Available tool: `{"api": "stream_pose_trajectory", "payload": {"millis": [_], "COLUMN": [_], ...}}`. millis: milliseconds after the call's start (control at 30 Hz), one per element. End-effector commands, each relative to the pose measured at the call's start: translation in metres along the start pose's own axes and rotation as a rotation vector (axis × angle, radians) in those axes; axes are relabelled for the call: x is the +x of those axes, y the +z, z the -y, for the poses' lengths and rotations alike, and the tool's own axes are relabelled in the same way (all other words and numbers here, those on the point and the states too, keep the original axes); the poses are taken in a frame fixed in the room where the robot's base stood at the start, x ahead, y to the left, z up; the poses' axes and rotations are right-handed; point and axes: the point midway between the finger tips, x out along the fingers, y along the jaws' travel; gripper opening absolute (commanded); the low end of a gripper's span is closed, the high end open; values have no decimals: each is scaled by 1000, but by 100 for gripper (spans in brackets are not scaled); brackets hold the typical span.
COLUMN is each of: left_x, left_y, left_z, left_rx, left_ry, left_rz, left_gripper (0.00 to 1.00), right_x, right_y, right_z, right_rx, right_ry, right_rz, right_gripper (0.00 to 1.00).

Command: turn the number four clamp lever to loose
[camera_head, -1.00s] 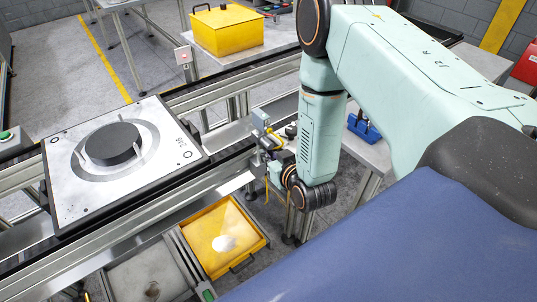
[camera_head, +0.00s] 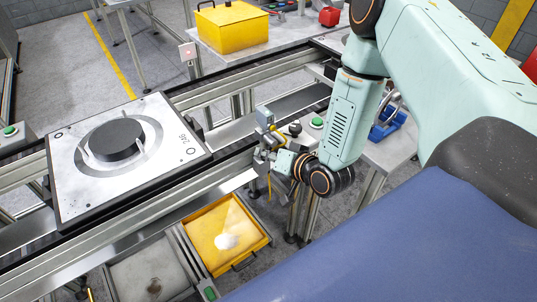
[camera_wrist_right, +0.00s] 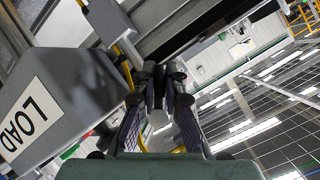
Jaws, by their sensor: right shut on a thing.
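My right gripper (camera_head: 268,157) is at the near rail of the conveyor, right of the pallet, below a small grey-blue block (camera_head: 263,115). In the right wrist view its two padded fingers (camera_wrist_right: 161,80) are closed together on a dark part, which I take to be the clamp lever. The fingers hide most of it. I cannot read a number on it or tell its setting. The pallet (camera_head: 185,165) is a pale square plate on the conveyor with a dark round disc (camera_head: 116,139) in its middle. My left gripper is not in view.
A yellow tray (camera_head: 246,214) and a grey tray (camera_head: 128,268) sit below the rail. A yellow box (camera_head: 233,27) stands on the back table. A blue holder (camera_head: 384,128) is right of my right arm. A LOAD sign (camera_wrist_right: 28,118) fills the wrist view's left.

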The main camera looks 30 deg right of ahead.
Motion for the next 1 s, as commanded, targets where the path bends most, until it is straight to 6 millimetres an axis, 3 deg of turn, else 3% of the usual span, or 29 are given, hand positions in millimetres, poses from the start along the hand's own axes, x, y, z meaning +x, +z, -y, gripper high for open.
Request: {"api": "stream_pose_trajectory", "payload": {"millis": [600, 1000], "left_x": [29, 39], "left_y": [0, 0], "left_z": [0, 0], "left_rx": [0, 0], "left_ry": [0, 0], "left_rz": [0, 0], "left_gripper": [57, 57], "right_x": [-4, -7], "right_y": [-4, -7], "right_z": [17, 23], "right_rx": [497, 666], "right_ry": [-208, -278], "right_rz": [102, 140], "right_gripper": [0, 0]}}
